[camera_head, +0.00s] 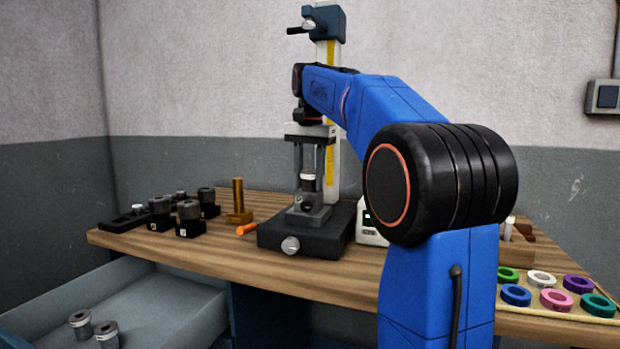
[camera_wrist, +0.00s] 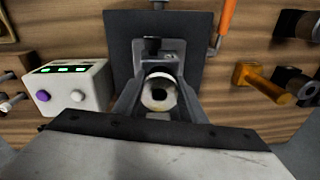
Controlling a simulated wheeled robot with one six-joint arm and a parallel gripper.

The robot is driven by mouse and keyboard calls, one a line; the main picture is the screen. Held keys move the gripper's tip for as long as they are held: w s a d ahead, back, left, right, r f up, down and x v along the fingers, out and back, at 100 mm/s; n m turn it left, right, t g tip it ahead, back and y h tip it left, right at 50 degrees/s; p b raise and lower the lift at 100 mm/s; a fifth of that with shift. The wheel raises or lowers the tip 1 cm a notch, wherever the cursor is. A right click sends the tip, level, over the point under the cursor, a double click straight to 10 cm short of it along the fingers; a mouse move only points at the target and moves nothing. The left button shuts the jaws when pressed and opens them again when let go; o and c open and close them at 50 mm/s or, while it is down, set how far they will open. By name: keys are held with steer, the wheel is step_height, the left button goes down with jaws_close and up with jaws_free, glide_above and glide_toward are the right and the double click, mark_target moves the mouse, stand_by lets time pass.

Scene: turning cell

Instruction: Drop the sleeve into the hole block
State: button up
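The sleeve (camera_head: 307,183), a short cylinder with a dark band, is between the fingers of my gripper (camera_head: 311,172). Directly below in the head view is a small grey block (camera_head: 308,214) on the black base (camera_head: 300,237) of a column stand. Whether the sleeve touches the block, and any hole in its top, I cannot tell.
Several black blocks (camera_head: 188,228) with dark cylinders stand at left. A white box (camera_wrist: 70,87) with buttons is beside the stand. Coloured rings (camera_head: 555,300) lie at right. An open drawer (camera_head: 150,312) holds two sleeves (camera_head: 80,323).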

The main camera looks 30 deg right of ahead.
mark_target(308, 192)
steer(key=o, duration=0.4)
step_height(308, 192, down, 3)
steer(key=shift+s+a+f+g, duration=0.1)
steer(key=shift+a+f+g, duration=0.1)
steer(key=shift+g, duration=0.4)
steer(key=shift+o, duration=0.5)
steer(key=shift+t, duration=0.5)
steer(key=r, duration=1.1)
steer(key=shift+s+d, duration=0.1)
steer(key=shift+s, duration=0.1)
